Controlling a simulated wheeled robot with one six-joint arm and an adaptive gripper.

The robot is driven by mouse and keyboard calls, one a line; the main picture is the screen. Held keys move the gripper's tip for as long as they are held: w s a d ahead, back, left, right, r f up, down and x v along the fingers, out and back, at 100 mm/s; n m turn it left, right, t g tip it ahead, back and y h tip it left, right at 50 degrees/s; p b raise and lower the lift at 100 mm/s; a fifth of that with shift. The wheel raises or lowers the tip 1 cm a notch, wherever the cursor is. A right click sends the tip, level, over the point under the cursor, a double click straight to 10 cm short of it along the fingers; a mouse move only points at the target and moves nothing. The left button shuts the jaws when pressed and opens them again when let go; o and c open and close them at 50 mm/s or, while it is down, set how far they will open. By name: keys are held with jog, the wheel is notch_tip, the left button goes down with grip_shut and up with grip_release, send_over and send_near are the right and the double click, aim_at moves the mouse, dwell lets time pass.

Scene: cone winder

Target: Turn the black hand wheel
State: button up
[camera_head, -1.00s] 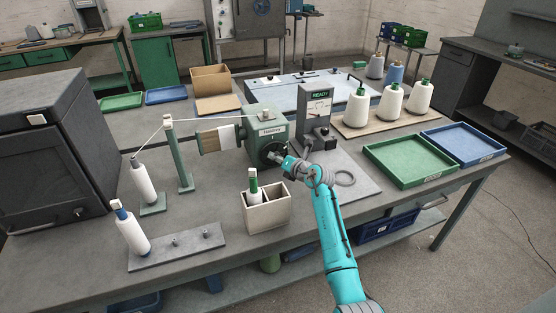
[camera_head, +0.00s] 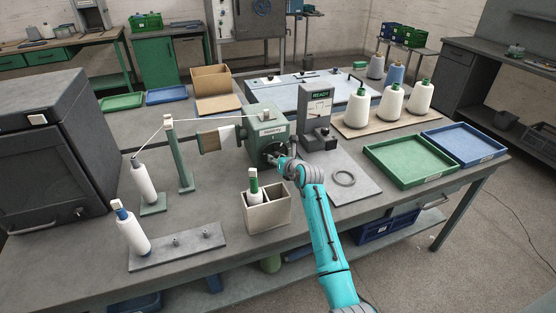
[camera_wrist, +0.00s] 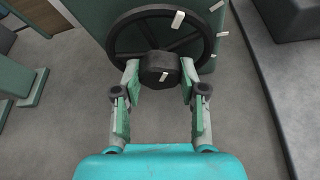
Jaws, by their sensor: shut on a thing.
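The black hand wheel (camera_head: 269,150) is on the front face of the green winder box (camera_head: 265,130) in the head view, partly hidden by my gripper. In the wrist view the wheel (camera_wrist: 208,46) shows a dark rim, spokes and a thick round hub (camera_wrist: 160,66) standing out toward me. My gripper (camera_wrist: 161,80) is shut on the hub, one finger on each side. White marks show on the rim and hub. In the head view my gripper (camera_head: 276,160) is at the wheel, its finger contact too small to see.
A grey stand with a READY screen (camera_head: 318,95) is close right of the winder. A divided box (camera_head: 267,214) with a bottle-like spool stands in front. A dark ring (camera_head: 344,178) lies on a grey plate. Green (camera_head: 410,163) and blue (camera_head: 463,144) trays are farther right.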

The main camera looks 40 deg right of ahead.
dwell(0.4)
jog(key=o, duration=1.1)
jog(key=shift+o, duration=0.2)
jog(key=shift+s, duration=0.1)
jog(key=v, duration=1.2)
